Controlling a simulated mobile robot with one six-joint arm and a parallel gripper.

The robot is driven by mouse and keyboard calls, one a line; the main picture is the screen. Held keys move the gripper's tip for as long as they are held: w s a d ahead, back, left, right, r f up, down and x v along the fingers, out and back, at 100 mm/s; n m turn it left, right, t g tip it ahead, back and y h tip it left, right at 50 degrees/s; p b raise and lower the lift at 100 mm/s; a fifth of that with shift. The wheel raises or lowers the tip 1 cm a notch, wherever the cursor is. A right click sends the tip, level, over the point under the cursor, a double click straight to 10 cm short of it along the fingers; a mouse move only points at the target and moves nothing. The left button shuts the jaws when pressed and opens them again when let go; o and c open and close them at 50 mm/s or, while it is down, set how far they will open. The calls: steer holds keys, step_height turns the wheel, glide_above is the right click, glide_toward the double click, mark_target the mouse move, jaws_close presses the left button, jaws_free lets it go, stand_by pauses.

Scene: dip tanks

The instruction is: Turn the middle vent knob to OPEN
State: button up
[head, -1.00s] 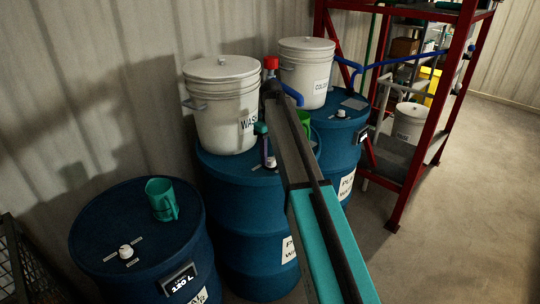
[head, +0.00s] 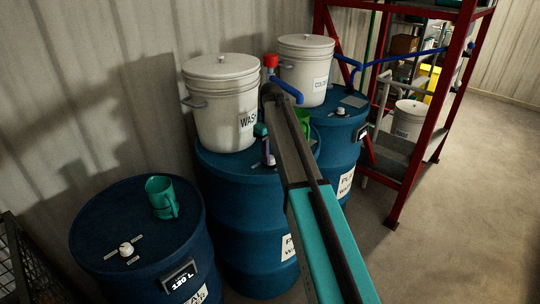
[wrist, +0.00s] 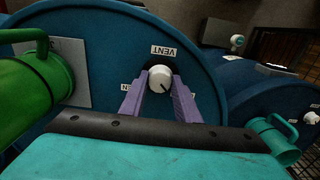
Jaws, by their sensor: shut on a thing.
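The middle vent knob (wrist: 160,79) is a white round knob on the middle blue drum (wrist: 105,70). A dark pointer line on it points to the lower right in the wrist view. A VENT label (wrist: 164,50) sits beside it; two other labels are partly hidden by the fingers, so I cannot read them. My gripper (wrist: 161,88) has its two purple fingers on either side of the knob, shut on it. In the head view my gripper (head: 267,150) reaches down to the drum top (head: 225,168), largely hidden behind my arm.
A green mug (wrist: 20,95) stands close beside the knob on the same drum. A white WASH bucket (head: 222,110) stands at the back of that drum. The left drum (head: 100,220) carries a teal mug (head: 160,197) and another white knob (head: 126,248). A red rack (head: 405,180) stands at the right.

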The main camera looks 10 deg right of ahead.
steer(key=shift+m, duration=0.4)
steer(key=m, duration=0.4)
steer(key=shift+b, duration=0.3)
steer(key=m, duration=0.9)
steer(key=shift+b, duration=0.3)
steer(key=m, duration=0.4)
steer(key=o, duration=1)
steer(key=shift+o, duration=0.2)
step_height(320, 180, up, 14)
steer(key=b, duration=0.4)
